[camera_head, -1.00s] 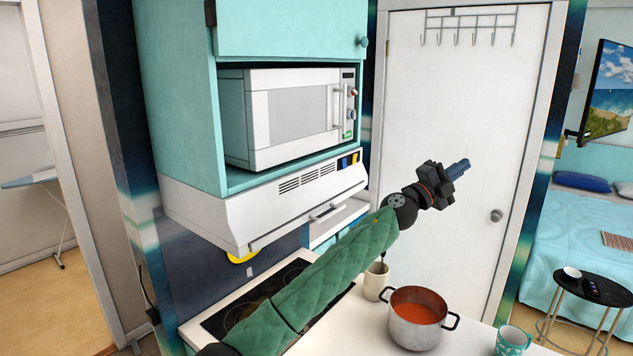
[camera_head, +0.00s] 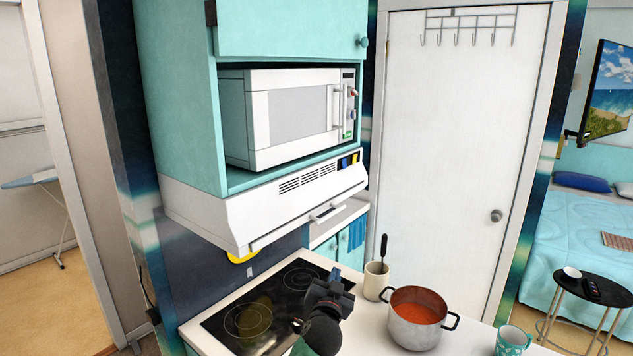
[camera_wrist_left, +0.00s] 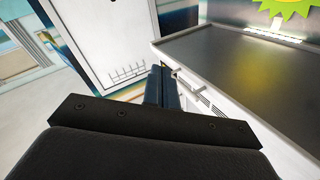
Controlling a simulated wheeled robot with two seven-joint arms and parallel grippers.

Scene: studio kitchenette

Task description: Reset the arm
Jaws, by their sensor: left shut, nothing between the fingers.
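My left gripper (camera_head: 334,279) is low in the head view, over the counter at the right edge of the black cooktop (camera_head: 262,306). Its fingers are shut with nothing between them, and they point away from me. In the left wrist view the two dark blue fingers (camera_wrist_left: 162,88) lie side by side. The green sleeve of my left arm shows only at the bottom edge of the head view. My right gripper is in neither view.
A pot of red soup (camera_head: 417,318) stands on the counter right of my gripper. A utensil crock (camera_head: 375,281) stands behind it, and a patterned mug (camera_head: 512,341) at the right. The range hood (camera_head: 270,205) and microwave (camera_head: 295,117) are above. The white door (camera_head: 455,130) is behind.

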